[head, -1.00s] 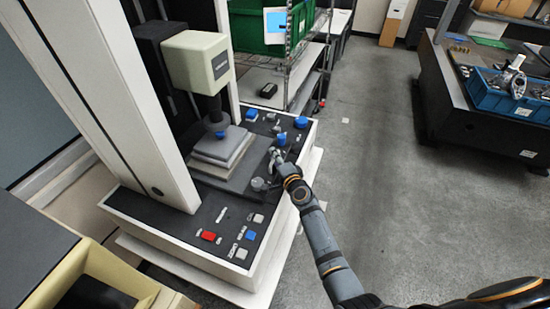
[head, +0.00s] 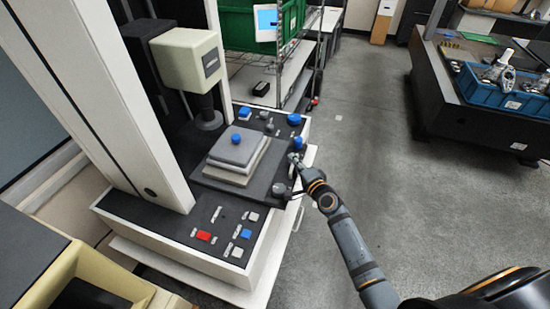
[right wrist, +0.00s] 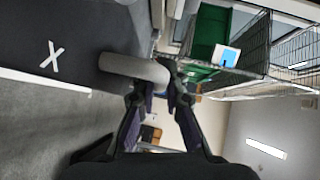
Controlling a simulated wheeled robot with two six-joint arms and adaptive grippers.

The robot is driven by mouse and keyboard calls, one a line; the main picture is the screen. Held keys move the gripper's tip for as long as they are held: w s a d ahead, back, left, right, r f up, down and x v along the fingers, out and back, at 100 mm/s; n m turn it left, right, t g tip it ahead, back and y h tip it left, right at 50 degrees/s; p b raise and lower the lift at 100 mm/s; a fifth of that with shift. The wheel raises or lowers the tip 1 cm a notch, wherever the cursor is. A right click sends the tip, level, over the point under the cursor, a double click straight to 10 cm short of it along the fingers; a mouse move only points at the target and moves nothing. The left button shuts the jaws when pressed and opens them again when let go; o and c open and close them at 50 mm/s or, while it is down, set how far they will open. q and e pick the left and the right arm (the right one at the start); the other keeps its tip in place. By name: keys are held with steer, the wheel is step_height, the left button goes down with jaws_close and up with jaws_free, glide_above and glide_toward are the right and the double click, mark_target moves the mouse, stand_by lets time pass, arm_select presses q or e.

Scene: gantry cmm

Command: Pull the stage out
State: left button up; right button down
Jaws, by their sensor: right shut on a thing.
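The stage (head: 215,179) is a dark plate carrying a stack of light grey plates (head: 233,165) with a blue ball on top. It lies on the black deck of the measuring machine, to the right of the column and beside the probe under the cream head (head: 185,62). My right gripper (head: 294,160) is at the stage's right edge, shut on a handle there. In the right wrist view a grey rounded knob or handle end (right wrist: 135,68) shows at the fingertips (right wrist: 163,80); the grip itself is partly hidden. My left gripper is not in view.
Push buttons, including a red one (head: 203,236), sit at the deck's near end. A wire shelf with a green bin (head: 245,25) stands behind. A dark bench with a blue crate (head: 500,98) is at the far right. Floor (head: 370,150) right of the machine is clear.

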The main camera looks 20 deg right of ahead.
steer(key=shift+s+d, duration=0.75)
steer(key=shift+d, duration=0.35)
steer(key=c, duration=1.4)
jaws_free()
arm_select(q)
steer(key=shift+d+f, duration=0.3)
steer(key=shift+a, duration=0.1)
arm_select(e)
steer(key=v, duration=0.7)
steer(key=shift+s+d, duration=0.1)
steer(key=shift+s, duration=0.2)
